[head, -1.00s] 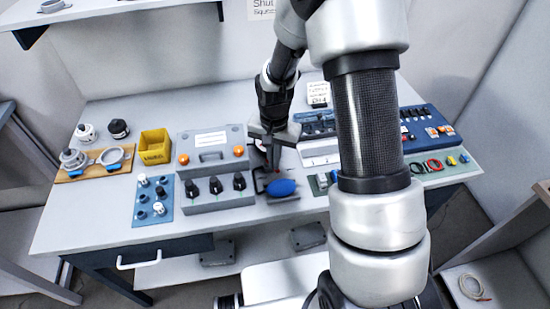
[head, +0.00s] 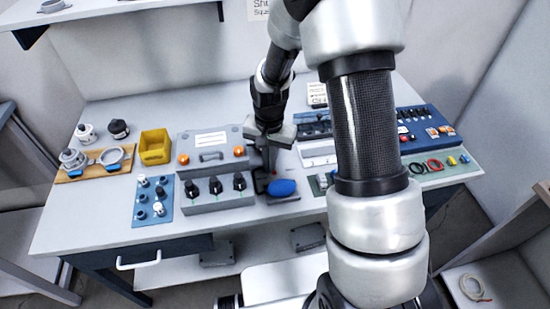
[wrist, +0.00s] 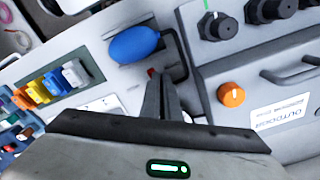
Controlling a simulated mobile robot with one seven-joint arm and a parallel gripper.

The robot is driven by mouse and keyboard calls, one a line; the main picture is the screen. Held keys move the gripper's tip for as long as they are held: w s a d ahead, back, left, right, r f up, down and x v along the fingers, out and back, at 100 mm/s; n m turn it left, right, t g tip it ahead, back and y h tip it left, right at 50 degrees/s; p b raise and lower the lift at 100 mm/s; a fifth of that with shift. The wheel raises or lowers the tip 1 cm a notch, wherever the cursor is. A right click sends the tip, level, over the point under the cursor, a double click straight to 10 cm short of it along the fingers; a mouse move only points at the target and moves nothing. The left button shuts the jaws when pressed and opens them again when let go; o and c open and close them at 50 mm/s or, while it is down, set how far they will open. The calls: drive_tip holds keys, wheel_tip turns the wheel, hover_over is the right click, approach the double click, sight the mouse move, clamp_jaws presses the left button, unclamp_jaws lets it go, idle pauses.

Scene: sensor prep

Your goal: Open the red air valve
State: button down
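A small red piece (wrist: 151,72), perhaps the air valve's handle, shows at my fingertips in the wrist view. It is mostly hidden, so I cannot tell its position or whether the fingers touch it. In the head view a speck of red shows beside the fingers. A blue oval bulb (head: 281,188) lies close by on a dark grey base; it also shows in the wrist view (wrist: 134,44). My gripper (head: 268,170) points down beside the bulb. Its fingers (wrist: 158,75) look closed together, with nothing clearly between them.
A grey panel with black knobs (head: 215,203) and a grey case with orange buttons (head: 212,145) stand close on the left. A dark bent bar (wrist: 182,55) runs beside my fingers. A board with coloured connectors (head: 440,165) is to the right. The front left table top is clear.

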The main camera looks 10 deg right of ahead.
drive_tip(key=shift+s+a+f+g, duration=0.15)
drive_tip(key=shift+s+f, duration=0.2)
drive_tip(key=shift+s, duration=0.1)
drive_tip(key=shift+s+a+f+g, duration=0.1)
drive_tip(key=shift+s+f+g, duration=0.05)
drive_tip(key=shift+s+f, duration=0.25)
drive_tip(key=shift+w+d+r+p, duration=0.1)
drive_tip(key=shift+w+r+p, duration=0.05)
drive_tip(key=shift+r+p, duration=0.5)
drive_tip(key=shift+w+d+r+p, duration=0.15)
drive_tip(key=shift+r+p, duration=0.35)
drive_tip(key=shift+r, duration=0.35)
drive_tip(key=shift+w+d+r+p, duration=0.15)
drive_tip(key=shift+r+p, duration=0.3)
drive_tip(key=shift+r, duration=0.4)
drive_tip(key=shift+d+r+p, duration=0.15)
drive_tip(key=shift+r+p, duration=0.35)
drive_tip(key=shift+r, duration=0.35)
